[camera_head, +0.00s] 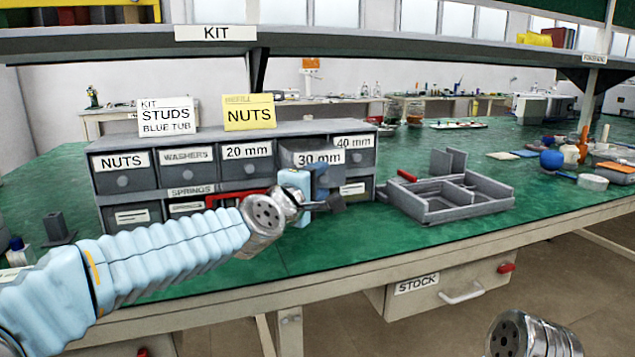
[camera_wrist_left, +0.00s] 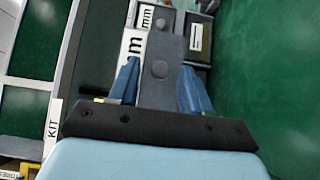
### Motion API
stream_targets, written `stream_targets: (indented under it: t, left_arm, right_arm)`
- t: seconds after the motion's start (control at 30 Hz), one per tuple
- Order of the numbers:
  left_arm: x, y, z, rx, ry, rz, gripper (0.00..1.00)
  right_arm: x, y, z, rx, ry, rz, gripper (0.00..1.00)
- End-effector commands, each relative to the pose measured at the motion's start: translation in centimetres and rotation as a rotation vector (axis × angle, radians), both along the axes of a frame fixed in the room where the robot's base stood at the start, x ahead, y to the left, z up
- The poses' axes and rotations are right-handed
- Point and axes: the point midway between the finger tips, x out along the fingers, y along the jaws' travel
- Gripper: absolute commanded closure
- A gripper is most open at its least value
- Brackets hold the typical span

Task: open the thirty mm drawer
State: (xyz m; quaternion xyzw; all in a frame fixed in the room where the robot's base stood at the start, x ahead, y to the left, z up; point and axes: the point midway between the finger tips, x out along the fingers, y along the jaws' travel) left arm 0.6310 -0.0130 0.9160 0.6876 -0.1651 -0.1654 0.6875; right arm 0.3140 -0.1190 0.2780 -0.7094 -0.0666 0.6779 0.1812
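The 30 mm drawer (camera_head: 319,158) is in the upper row of the grey drawer cabinet (camera_head: 240,135). It stands out in front of its neighbours, partly pulled out. My left gripper (camera_head: 325,188) is at its front and hides its lower part and knob in the head view. In the left wrist view the grey drawer front (camera_wrist_left: 160,92) with its round knob lies between the two blue fingers (camera_wrist_left: 160,85). The fingers are wide apart, one on each side of the knob, and do not close on it.
Other labelled drawers, including 20 mm (camera_head: 246,152) and 40 mm (camera_head: 354,142), surround it. A grey divided tray (camera_head: 450,207) stands to the right on the green bench (camera_head: 400,250). A red-edged item (camera_head: 236,197) lies close behind my left wrist. A shelf (camera_head: 380,42) runs above.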

Motion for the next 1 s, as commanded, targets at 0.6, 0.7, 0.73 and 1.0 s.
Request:
stream_targets:
  t: [0.6,0.7,0.73,1.0]
  left_arm:
    - [-5.7,3.0,-0.1,0.0,-0.003,0.002,0.52]
    - [-7.9,4.1,-0.1,0.0,-0.002,0.001,0.52]
    - [-8.5,4.4,-0.1,0.0,-0.002,0.001,0.52]
    - [-11.9,6.1,0.0,0.0,0.0,0.0,0.52]
  right_arm:
    - [0.2,-0.4,-1.4,-0.006,-0.004,-0.007,0.57]
    - [0.2,-0.5,-1.7,-0.008,-0.004,-0.009,0.57]
    - [0.2,-0.5,-1.7,-0.008,-0.005,-0.01,0.57]
    - [0.3,-0.6,-2.0,-0.01,-0.005,-0.011,0.57]
